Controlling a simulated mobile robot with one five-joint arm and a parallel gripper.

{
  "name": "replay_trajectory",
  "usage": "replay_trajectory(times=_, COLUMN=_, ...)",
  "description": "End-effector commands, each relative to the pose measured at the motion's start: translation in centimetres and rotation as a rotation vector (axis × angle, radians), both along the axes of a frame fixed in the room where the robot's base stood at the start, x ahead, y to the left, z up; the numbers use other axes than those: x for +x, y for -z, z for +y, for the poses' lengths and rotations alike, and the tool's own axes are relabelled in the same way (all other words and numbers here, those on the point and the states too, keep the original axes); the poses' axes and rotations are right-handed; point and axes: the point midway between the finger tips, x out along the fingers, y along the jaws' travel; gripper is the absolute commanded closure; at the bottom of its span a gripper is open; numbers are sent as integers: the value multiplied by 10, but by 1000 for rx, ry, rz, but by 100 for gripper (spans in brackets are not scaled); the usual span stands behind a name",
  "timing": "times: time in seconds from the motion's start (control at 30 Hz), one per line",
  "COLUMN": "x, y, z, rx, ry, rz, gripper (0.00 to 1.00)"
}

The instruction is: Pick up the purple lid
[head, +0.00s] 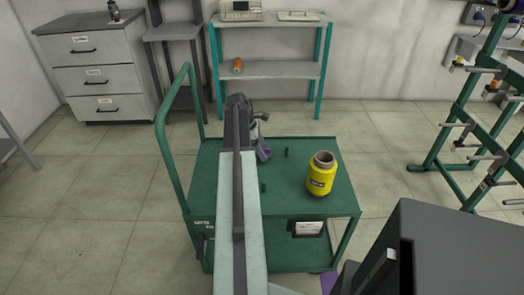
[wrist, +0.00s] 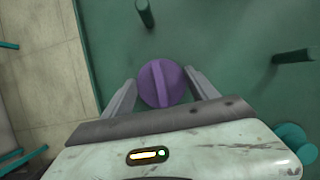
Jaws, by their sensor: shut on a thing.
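The purple lid (wrist: 158,84) is round with a raised ridge across its top. In the wrist view it sits between the two fingers of my gripper (wrist: 161,88), which are shut on its sides. In the head view a small part of the purple lid (head: 266,154) shows beside my gripper (head: 262,148), over the green cart top. My arm hides much of this spot in the head view. I cannot tell whether the lid touches the cart top.
The green cart (head: 285,205) carries a yellow cone of thread (head: 321,178) to the right and short upright pegs (wrist: 145,12). Its tall handle (head: 160,135) rises at the left. A green rack (head: 462,140) with spindles stands at the right. Teal-legged shelves (head: 270,70) stand behind.

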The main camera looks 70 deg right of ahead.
Motion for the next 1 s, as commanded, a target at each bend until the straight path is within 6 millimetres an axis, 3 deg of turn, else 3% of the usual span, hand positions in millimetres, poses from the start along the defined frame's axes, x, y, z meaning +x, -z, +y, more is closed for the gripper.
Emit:
replay_trajectory(times=0.4, x=1, y=-43, z=0, rx=0, ry=-1, rz=0, gripper=70)
replay_trajectory(times=0.8, x=-76, y=-46, z=73, rx=1, ry=1, rz=0, gripper=70)
replay_trajectory(times=1.0, x=-107, y=-49, z=100, rx=-1, ry=0, rz=0, gripper=70)
